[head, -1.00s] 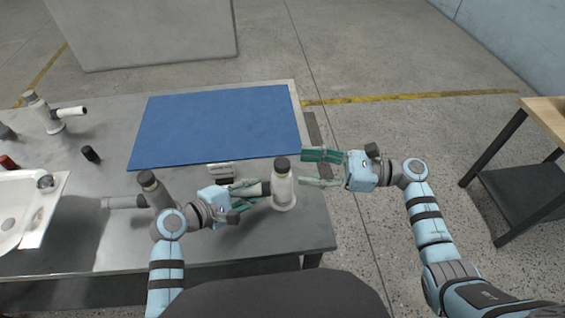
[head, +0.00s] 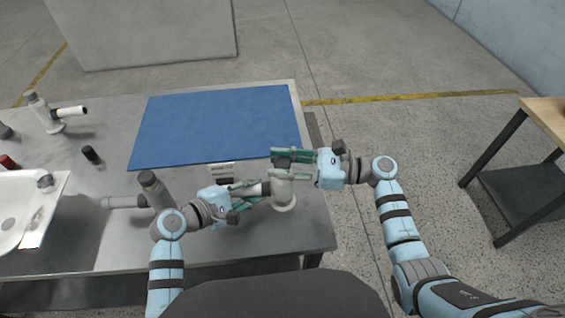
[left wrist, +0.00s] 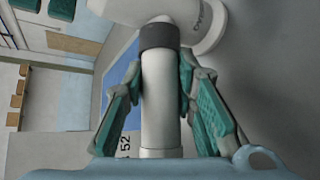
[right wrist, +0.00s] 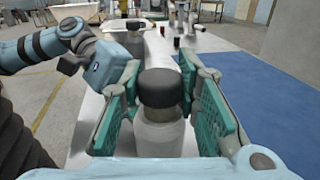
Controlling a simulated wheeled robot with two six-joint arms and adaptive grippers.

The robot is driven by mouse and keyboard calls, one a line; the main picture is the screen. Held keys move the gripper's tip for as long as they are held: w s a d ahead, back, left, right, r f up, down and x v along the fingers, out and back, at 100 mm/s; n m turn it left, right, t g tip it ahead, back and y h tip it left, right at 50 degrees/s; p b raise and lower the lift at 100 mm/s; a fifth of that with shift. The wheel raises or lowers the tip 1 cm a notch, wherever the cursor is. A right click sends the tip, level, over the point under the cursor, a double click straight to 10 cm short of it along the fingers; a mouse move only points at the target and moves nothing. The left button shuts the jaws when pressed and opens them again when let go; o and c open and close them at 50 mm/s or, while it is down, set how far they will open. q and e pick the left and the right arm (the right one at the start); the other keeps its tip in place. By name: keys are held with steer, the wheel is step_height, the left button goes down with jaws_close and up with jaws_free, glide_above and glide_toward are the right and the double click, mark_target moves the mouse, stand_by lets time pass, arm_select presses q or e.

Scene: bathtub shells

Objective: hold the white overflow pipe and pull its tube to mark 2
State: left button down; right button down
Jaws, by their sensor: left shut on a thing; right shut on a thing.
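The white overflow pipe (head: 284,203) stands upright near the table's right edge, its side tube pointing left. My left gripper (head: 252,191) is shut on that side tube; the left wrist view shows the white tube (left wrist: 160,95) between the fingers, with a dark collar (left wrist: 159,37) where it meets the body. My right gripper (head: 290,164) is shut on the upper body from the right. In the right wrist view the dark cap (right wrist: 160,88) and white body (right wrist: 158,135) sit between its fingers. A white card with partly hidden black digits (left wrist: 125,146) shows beside the tube.
A blue mat (head: 215,125) lies behind. A grey-bodied pipe (head: 155,190) stands left of my left gripper. Another white pipe (head: 45,115), a black cap (head: 90,154) and a white basin (head: 40,228) are farther left. The table's right edge is close to the held pipe.

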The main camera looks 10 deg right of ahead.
steer(key=shift+r, duration=2)
steer(key=c, duration=1.2)
jaws_free()
arm_select(q)
steer(key=shift+d, duration=0.1)
arm_select(e)
steer(key=v, duration=1.2)
